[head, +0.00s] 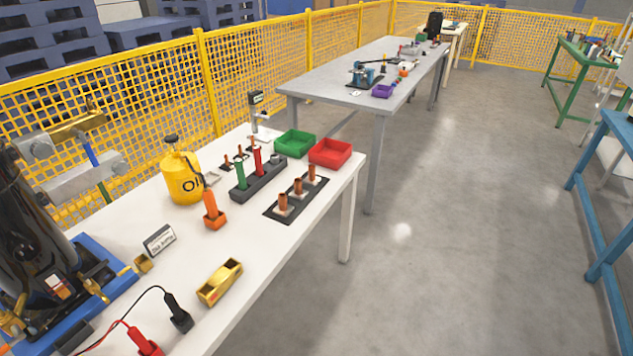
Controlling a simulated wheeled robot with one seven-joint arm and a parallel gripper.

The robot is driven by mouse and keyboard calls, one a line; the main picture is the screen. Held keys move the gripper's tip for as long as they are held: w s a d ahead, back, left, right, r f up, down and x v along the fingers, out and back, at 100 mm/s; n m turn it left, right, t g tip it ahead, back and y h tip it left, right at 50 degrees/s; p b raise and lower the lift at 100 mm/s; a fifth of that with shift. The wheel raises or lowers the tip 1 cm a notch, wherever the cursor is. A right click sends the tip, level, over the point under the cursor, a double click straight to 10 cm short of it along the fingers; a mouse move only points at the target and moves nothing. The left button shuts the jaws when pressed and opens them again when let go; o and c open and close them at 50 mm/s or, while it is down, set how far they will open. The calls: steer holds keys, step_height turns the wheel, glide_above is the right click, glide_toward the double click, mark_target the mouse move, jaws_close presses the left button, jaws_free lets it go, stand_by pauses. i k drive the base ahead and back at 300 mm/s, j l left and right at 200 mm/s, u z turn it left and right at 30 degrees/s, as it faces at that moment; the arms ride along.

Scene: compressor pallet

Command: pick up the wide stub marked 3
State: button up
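Three wide copper stubs stand upright in a row on a dark strip (270,212) near the right edge of the white table. They are the near stub (283,203), the middle stub (298,187) and the far stub (312,172). Each stands on a pale base or label. The marks are too small to read, so I cannot tell which is 3. Several thinner copper stubs (227,160) stand on another dark strip farther back. I do not see my gripper clearly anywhere in the head view.
A dark rack (268,182) with green and red tools stands beside the wide stubs. Green (294,143) and red (330,153) bins are behind. A yellow oil can (183,178), orange holder (214,220) and black compressor (35,235) stand left.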

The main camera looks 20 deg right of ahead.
mark_target(284, 210)
steer(key=i+j+u, duration=0.25)
steer(key=i, duration=0.3)
steer(key=i+j+u, duration=0.25)
steer(key=i, duration=0.25)
steer(key=i+u, duration=0.25)
steer(key=i, duration=0.3)
